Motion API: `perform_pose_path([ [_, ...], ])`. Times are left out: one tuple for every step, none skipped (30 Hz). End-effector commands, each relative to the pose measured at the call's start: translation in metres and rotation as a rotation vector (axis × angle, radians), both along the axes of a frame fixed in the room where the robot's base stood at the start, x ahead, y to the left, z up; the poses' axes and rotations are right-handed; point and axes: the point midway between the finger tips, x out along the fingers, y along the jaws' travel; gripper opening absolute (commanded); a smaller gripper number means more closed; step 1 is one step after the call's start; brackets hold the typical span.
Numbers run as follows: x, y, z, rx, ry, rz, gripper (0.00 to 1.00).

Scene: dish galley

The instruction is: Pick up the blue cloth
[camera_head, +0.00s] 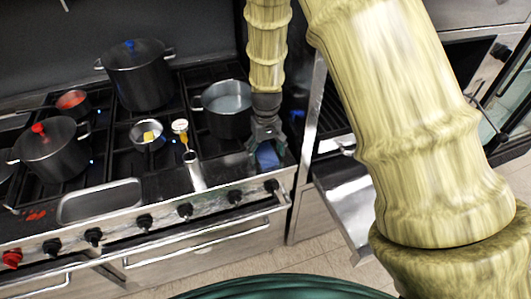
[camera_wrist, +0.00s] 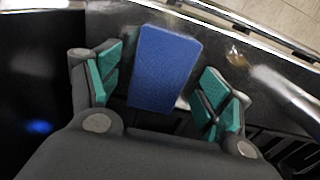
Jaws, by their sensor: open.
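The blue cloth (camera_wrist: 165,68) is a flat blue rectangle lying between the two fingers of my gripper (camera_wrist: 160,95) in the wrist view. The fingers have green pads and stand apart on either side of the cloth, with a gap showing on each side. In the head view my gripper (camera_head: 267,150) points down over the front right corner of the stove. The cloth (camera_head: 267,156) shows there as a small blue patch, partly hidden by the fingers. I cannot tell the height between the fingertips and the cloth.
A grey pot (camera_head: 226,111) stands on the stove just left of my gripper. A tall dark pot (camera_head: 138,80), a pot with a red knob (camera_head: 52,152) and a small pan (camera_head: 147,137) stand further left. Knobs and a rail (camera_head: 190,233) run along the stove's front.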

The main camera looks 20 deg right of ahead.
Motion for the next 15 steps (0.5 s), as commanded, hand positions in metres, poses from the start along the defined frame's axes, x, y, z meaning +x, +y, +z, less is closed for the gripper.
perform_pose_path([
  [-0.0003,0.0001,-0.0013,0.0,0.001,0.0,0.79],
  [-0.0003,0.0001,-0.0018,0.0,0.001,0.0,0.79],
  [-0.0003,0.0001,-0.0023,0.0,0.001,0.0,0.79],
  [-0.0003,0.0,-0.0024,0.0,0.001,0.0,0.79],
  [-0.0003,0.0,-0.0024,0.0,0.001,0.0,0.79],
  [-0.0003,0.0,-0.0024,0.0,0.001,0.0,0.79],
  [-0.0003,0.0,-0.0024,0.0,0.001,0.0,0.79],
  [-0.0003,0.0,-0.0023,0.0,0.001,0.0,0.79],
  [-0.0004,0.0,-0.0023,0.0,0.001,0.0,0.75],
  [-0.0003,0.0,-0.0023,0.0,0.001,0.0,0.69],
  [-0.0004,0.0,-0.0023,0.0,0.001,0.0,0.64],
  [-0.0004,0.0,-0.0022,0.0,0.001,0.0,0.57],
  [-0.0004,0.0,-0.0022,0.0,0.001,0.0,0.51],
  [-0.0004,0.0,-0.0022,0.0,0.001,0.0,0.46],
  [-0.0004,0.0,-0.0022,0.0,0.001,0.0,0.39],
])
